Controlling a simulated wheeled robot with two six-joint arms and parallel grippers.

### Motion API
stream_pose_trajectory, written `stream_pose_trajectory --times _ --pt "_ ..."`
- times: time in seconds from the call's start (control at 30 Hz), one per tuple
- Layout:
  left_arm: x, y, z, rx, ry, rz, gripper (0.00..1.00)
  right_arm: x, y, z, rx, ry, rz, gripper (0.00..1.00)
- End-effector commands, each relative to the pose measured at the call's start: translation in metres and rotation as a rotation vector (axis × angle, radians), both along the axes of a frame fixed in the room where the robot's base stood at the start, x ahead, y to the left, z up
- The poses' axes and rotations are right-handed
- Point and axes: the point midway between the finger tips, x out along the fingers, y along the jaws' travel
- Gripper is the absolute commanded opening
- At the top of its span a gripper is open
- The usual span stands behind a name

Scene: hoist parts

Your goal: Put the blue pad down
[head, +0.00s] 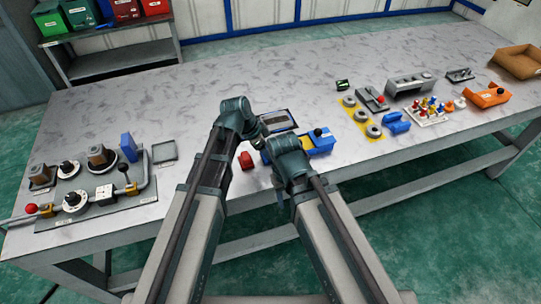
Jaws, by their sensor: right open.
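Both my arms reach over the middle of the table's near side. Other blue things are an upright blue piece (128,147) at the left and a blue piece (397,123) at the right.
A red part (246,160) lies by my left wrist. A grey board (92,192) with several fittings is at the left. Grey rings on a yellow strip (374,139), a parts tray (430,112) and an orange device (488,96) are at the right. The table's back middle is clear.

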Motion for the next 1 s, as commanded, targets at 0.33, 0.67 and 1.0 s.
stream_pose_trajectory --times 0.33,0.67,1.0 --pt "0.0 0.0 -0.003 0.0 0.0 0.0 0.71 0.0 0.0 -0.003 0.0 0.0 0.0 0.5" --pt "0.0 0.0 -0.001 0.0 0.0 0.0 0.99 0.0 0.0 -0.001 0.0 0.0 0.0 0.5" --pt "-0.001 0.002 0.008 0.0 0.0 0.001 0.99 0.0 0.0 0.008 0.0 0.0 0.0 0.5"
